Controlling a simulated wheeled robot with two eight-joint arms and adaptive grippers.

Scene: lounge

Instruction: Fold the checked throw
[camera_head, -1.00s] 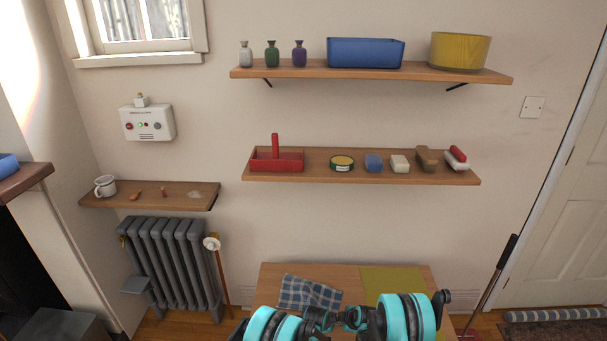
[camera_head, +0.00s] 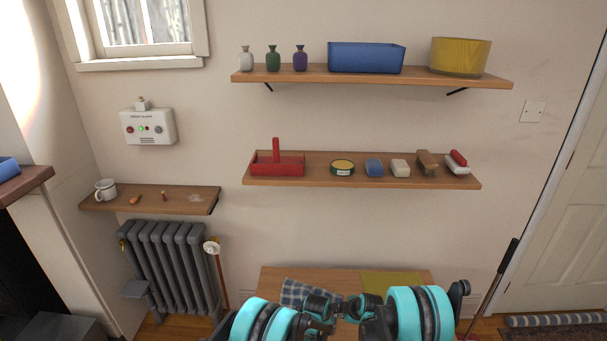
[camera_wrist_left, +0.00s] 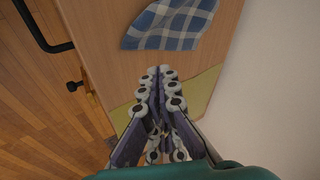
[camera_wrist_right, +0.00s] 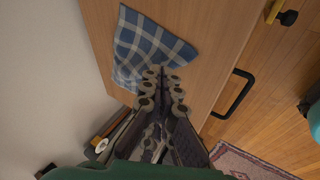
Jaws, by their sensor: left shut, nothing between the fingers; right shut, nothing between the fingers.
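The blue and white checked throw (camera_head: 298,287) lies on the wooden table, partly hidden by my arms in the head view. It shows as a small, uneven four-sided piece in the left wrist view (camera_wrist_left: 165,24) and the right wrist view (camera_wrist_right: 146,48). My left gripper (camera_wrist_left: 162,78) is shut and empty, with the throw beyond its fingertips. My right gripper (camera_wrist_right: 163,78) is shut and empty, its tips seen against the throw's lower edge. I cannot tell how high either gripper is above the table. My arms meet low in the head view.
An olive-yellow mat (camera_head: 392,280) lies on the table's right part and shows beneath my left gripper in the left wrist view. The table (camera_head: 272,275) has bare wood around the throw. Two wall shelves hold a red caddy (camera_head: 277,163), a blue bin (camera_head: 366,57) and other items.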

